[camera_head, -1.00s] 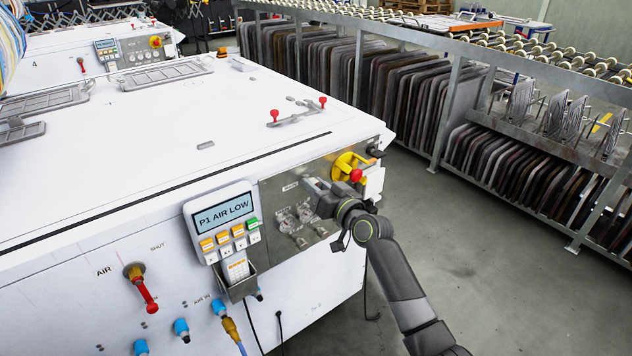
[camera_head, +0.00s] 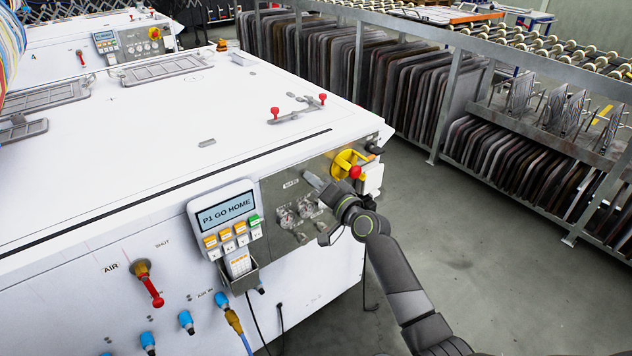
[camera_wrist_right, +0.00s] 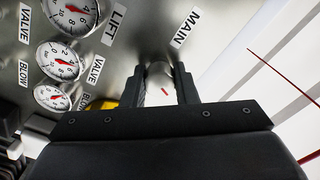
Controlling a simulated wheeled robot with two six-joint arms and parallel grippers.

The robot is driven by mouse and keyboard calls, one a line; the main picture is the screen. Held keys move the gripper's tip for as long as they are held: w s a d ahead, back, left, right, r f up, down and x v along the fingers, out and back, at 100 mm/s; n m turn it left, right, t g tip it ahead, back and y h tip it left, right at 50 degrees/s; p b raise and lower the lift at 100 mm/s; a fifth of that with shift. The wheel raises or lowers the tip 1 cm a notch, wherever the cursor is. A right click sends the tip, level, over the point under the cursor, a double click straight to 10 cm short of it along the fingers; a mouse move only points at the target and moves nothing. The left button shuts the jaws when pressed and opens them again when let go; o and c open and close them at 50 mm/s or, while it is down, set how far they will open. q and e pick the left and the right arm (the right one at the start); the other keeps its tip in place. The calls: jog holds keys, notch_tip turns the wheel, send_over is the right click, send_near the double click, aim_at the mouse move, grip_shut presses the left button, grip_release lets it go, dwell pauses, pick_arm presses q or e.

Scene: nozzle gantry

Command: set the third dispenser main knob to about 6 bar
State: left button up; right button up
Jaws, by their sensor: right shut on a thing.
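The grey dispenser panel (camera_head: 274,202) is on the end of the white machine in the head view. My right gripper (camera_head: 314,181) is at its upper part. In the right wrist view the gripper (camera_wrist_right: 160,76) is shut on a pale round knob (camera_wrist_right: 160,71) below the MAIN label (camera_wrist_right: 184,30). A short red mark shows between the fingers; I cannot read a pressure from it. Gauges with red needles (camera_wrist_right: 72,14) (camera_wrist_right: 58,60) (camera_wrist_right: 52,96) sit to the left, by the LIFT, VALVE and BLOW labels. My left gripper is not in view.
A yellow handle with a red knob (camera_head: 354,172) stands close beside my right gripper. A red-handled air valve (camera_head: 148,283) is at the lower left. Grey floor (camera_head: 500,290) is open at right.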

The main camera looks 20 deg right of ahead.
jog(key=shift+f, duration=0.1)
dwell(0.3)
jog(key=o, duration=1)
jog(key=shift+s, duration=0.1)
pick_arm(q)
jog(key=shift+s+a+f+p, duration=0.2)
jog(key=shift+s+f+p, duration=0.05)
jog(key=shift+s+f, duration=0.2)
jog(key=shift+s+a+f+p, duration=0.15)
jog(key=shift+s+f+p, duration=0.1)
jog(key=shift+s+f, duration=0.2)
pick_arm(e)
jog(key=v, duration=1.7)
jog(key=shift+s+d, duration=0.1)
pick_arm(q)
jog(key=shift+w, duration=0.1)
